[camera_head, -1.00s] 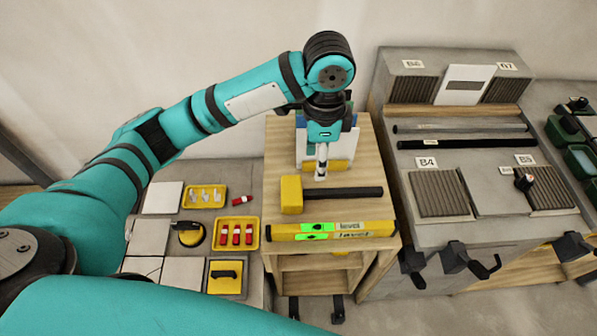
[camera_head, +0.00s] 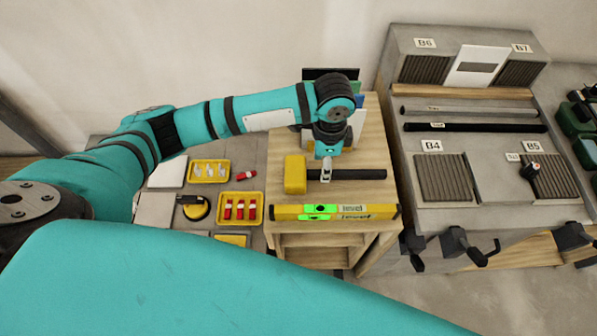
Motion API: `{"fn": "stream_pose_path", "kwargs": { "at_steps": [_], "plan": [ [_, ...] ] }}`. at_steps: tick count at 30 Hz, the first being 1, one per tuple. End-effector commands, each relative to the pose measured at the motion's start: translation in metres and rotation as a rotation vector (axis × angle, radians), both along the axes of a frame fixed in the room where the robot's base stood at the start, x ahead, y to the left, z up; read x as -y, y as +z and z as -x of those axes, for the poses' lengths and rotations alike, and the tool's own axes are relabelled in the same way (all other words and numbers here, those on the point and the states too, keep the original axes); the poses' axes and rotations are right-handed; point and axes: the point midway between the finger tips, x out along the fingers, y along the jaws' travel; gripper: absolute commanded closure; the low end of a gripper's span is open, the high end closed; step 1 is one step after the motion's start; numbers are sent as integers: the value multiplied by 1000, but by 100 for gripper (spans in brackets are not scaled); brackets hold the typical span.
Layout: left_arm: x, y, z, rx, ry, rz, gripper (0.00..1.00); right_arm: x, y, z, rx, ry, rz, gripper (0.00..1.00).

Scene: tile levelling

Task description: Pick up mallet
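The mallet lies on the wooden stand (camera_head: 375,140), its yellow head (camera_head: 295,175) to the left and its black handle (camera_head: 362,174) pointing right. My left gripper (camera_head: 326,176) points down at the handle, just right of the head. Its pale fingertips overlap the handle in the picture. From this angle I cannot tell whether the fingers are apart or closed on it. My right gripper is not in view.
A yellow level (camera_head: 380,211) lies along the stand's front edge, close to the mallet. Upright panels (camera_head: 361,102) stand behind my gripper. To the left are yellow trays (camera_head: 257,197) with small parts. A grey bench (camera_head: 480,145) stands to the right.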

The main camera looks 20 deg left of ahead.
Motion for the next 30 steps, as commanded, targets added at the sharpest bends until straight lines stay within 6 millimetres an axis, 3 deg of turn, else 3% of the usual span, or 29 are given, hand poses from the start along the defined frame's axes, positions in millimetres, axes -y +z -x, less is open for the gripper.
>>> {"fn": "stream_pose_path", "kwargs": {
  "at_steps": [10, 19, 30],
  "plan": [
    [6, -44, -3, -3, -1, -1, 52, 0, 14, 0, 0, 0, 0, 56],
    [5, -51, -3, 0, -1, -1, 52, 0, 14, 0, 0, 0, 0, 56],
    [5, -51, -3, 0, -1, -1, 99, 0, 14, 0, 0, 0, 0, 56]
  ]
}}
